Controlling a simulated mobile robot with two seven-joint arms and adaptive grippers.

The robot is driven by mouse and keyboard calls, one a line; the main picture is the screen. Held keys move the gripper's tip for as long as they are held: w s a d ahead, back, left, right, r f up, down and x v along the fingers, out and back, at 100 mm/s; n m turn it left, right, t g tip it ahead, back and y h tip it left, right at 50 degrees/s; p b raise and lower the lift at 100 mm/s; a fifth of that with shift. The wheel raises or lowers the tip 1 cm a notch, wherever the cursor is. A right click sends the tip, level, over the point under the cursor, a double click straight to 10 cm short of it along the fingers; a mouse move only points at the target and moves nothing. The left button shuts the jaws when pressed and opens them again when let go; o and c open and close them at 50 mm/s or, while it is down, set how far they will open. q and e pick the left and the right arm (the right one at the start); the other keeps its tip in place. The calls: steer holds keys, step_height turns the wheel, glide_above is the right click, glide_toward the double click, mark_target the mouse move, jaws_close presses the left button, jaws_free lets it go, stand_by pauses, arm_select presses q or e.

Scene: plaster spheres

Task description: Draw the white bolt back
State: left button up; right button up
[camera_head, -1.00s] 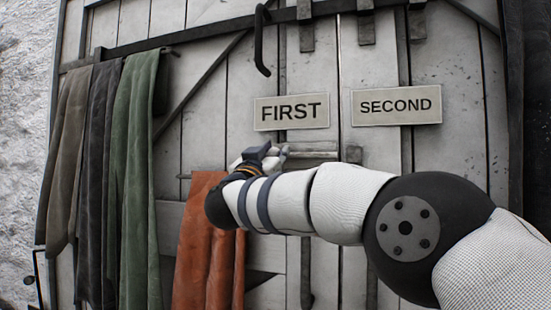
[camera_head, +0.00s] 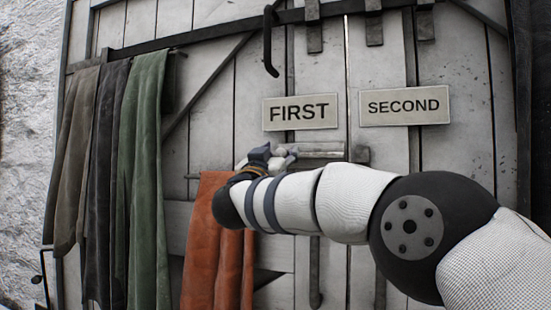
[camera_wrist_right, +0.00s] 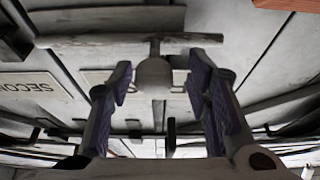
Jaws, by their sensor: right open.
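The bolt (camera_head: 318,150) is a pale horizontal bar on the plank door, below the FIRST sign. In the wrist view, the bolt bar (camera_wrist_right: 80,41) runs across the top, and its stem ends in a rounded pale knob (camera_wrist_right: 154,72). My right gripper (camera_head: 272,160) is at the bar's left end in the head view, its fingers partly hidden by the wrist. In the wrist view, my right gripper (camera_wrist_right: 159,78) is open, with purple-padded fingers either side of the knob and gaps showing on both sides. My left gripper is not in view.
The FIRST sign (camera_head: 300,112) and SECOND sign (camera_head: 405,105) are on the door. An orange-red cloth (camera_head: 205,250) hangs below and left of the gripper. Green (camera_head: 140,170) and dark cloths hang further left. A black hook (camera_head: 268,45) hangs above.

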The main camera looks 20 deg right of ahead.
steer(key=v, duration=1.2)
steer(key=shift+w+a+r, duration=0.1)
steer(key=shift+w, duration=0.05)
